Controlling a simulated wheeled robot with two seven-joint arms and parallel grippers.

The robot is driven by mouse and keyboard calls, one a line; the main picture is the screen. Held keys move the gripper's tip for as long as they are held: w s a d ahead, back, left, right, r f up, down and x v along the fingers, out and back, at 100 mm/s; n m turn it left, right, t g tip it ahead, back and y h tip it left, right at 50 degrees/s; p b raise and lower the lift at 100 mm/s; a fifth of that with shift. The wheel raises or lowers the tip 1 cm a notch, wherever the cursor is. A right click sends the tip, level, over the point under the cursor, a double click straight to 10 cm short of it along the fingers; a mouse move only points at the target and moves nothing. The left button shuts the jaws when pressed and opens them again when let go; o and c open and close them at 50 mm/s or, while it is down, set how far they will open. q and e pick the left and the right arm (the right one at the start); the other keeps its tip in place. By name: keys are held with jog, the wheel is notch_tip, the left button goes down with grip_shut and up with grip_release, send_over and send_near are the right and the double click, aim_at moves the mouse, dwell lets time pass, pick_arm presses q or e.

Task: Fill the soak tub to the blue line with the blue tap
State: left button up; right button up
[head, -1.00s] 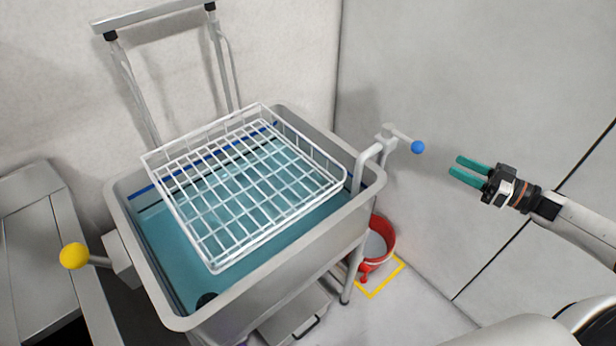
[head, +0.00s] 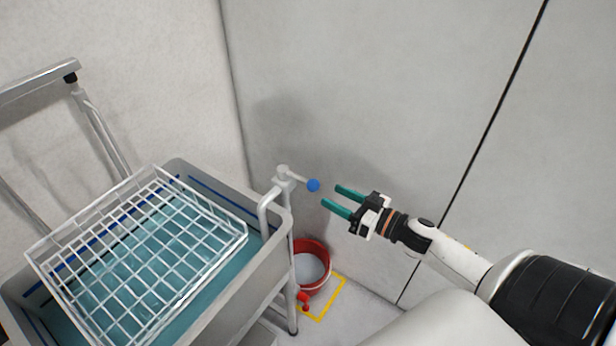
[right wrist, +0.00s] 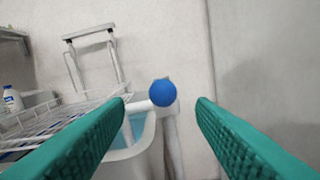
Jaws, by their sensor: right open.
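The grey soak tub (head: 262,262) stands at the lower left of the head view with bluish water in it. The blue line (head: 212,195) shows on its inner wall, above the water. A white wire basket (head: 240,232) sits over the tub. The tap (head: 268,205) rises at the tub's right corner, and its lever ends in a blue ball knob (head: 313,185). My right gripper (head: 343,199) is open and empty, just right of the knob and apart from it. In the right wrist view the knob (right wrist: 163,93) lies between the two green fingers, beyond their tips. My left gripper is out of view.
A red bucket (head: 325,262) stands on the floor below the tap, within a yellow outline (head: 335,300). The grey wall (head: 400,80) is close behind the tap and gripper. A metal rail frame (head: 40,80) stands behind the tub.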

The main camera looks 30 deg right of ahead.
aim_at(309, 181)
jog(key=p+x, duration=0.1)
jog(key=x, duration=0.7)
jog(key=shift+w, duration=0.3)
jog(key=shift+w+a+p, duration=0.2)
jog(key=shift+w+p, duration=0.1)
jog(key=shift+w, duration=0.1)
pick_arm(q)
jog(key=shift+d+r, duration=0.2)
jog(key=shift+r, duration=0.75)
pick_arm(e)
jog(key=shift+f, duration=0.1)
grip_shut()
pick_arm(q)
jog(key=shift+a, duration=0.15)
